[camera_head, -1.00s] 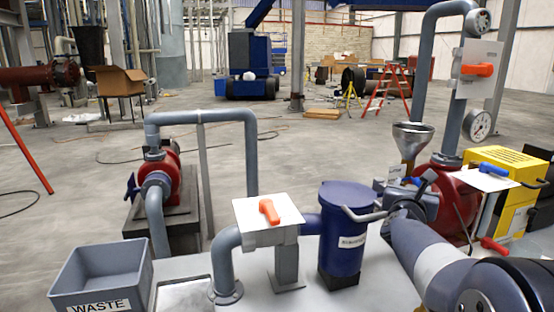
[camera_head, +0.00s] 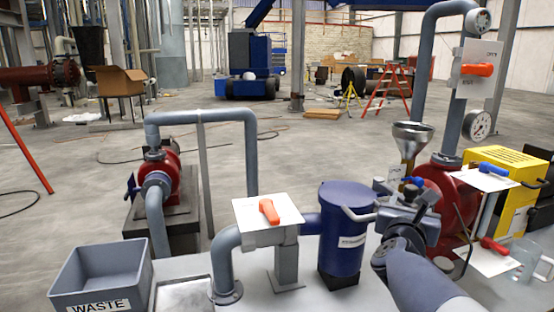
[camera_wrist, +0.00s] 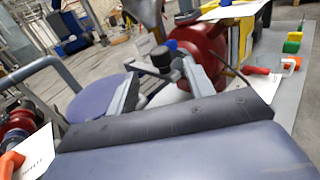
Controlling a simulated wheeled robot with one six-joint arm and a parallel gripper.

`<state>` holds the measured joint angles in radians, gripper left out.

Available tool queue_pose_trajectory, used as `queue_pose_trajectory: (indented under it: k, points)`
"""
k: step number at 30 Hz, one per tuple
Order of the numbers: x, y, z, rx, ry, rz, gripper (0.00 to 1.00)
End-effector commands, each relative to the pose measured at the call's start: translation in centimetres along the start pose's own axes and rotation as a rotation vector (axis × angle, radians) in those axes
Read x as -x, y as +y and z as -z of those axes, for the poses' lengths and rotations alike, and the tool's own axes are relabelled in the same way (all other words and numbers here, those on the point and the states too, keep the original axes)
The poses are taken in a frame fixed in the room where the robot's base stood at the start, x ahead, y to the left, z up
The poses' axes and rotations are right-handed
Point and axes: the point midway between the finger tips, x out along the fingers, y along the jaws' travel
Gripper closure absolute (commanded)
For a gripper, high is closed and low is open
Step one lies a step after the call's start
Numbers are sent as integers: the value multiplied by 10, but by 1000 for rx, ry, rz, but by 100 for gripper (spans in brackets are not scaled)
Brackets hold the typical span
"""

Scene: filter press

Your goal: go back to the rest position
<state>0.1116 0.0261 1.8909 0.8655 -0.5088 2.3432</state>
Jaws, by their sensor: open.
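My gripper (camera_wrist: 165,82) shows in the wrist view with its two grey fingers spread apart and nothing held between them. A black knob (camera_wrist: 161,56) appears beyond the fingers; I cannot tell how far off it is. In the head view my arm reaches in from the lower right, and its wrist end is right of the blue lidded vessel (camera_head: 341,240), in front of the red pump (camera_head: 432,183). The fingertips are hard to make out there. The vessel's lid (camera_wrist: 92,103) lies left of the fingers in the wrist view.
A metal funnel (camera_head: 412,137) stands behind my wrist. A grey waste bin (camera_head: 88,283) is at the front left. A plate with an orange handle (camera_head: 269,211) stands left of the vessel. A clear beaker (camera_head: 524,262) and yellow box (camera_head: 508,180) are at the right.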

Motion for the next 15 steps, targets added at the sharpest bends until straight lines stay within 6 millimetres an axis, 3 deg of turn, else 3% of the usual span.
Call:
queue_pose_trajectory:
  k: [3,15]
  points:
    - [20,0,-1,-1,-1,-2,50]
    - [-52,0,1,0,1,2,50]
